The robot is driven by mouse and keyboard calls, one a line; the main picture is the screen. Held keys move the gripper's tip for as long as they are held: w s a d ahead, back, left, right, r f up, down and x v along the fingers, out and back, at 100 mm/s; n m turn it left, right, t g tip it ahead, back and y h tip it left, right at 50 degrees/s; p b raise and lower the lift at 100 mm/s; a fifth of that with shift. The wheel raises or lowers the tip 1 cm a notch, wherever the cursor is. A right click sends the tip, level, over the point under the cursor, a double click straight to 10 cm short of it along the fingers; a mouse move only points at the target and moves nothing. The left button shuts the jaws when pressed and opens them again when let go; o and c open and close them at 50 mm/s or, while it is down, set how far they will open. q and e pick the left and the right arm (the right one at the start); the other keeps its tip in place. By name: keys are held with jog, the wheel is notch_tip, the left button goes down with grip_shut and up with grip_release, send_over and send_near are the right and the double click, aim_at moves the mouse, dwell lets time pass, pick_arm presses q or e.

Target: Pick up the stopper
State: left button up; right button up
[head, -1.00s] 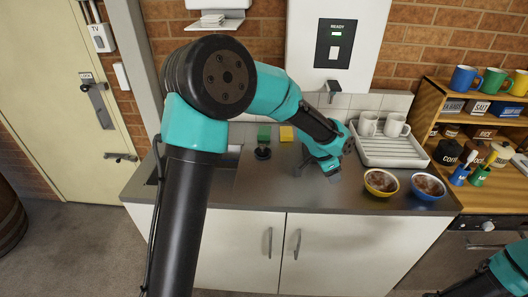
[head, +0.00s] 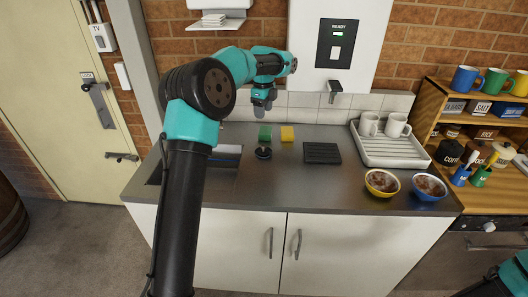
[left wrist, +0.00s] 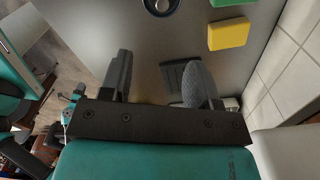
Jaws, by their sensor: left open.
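The stopper (head: 263,153) is a small, round, dark piece with a raised knob, standing on the steel counter in front of the green sponge. It also shows, cut off, at the top edge of the left wrist view (left wrist: 161,5). My left gripper (head: 263,107) is raised above the back of the counter, behind and above the stopper, apart from it. In the left wrist view its fingers (left wrist: 158,62) are spread with nothing held between them. My right gripper is out of view; only a bit of that arm shows at the lower right.
Green (head: 265,133) and yellow (head: 287,134) sponges lie just behind the stopper. A dark ribbed pad (head: 322,153) lies to its right, the sink (head: 222,175) to its left. A white rack (head: 390,160) with mugs and two bowls (head: 381,183) stand farther right. The front counter middle is clear.

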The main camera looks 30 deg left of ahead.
pick_arm(q)
send_over(264, 145)
jog(key=f, duration=1.1)
jog(key=shift+s+f, duration=0.2)
jog(key=shift+f, duration=0.45)
jog(key=shift+w+a+f, duration=0.1)
jog(key=shift+w+f, duration=0.05)
jog(key=shift+f, duration=2.45)
jog(key=c, duration=1)
jog(key=shift+r, duration=0.1)
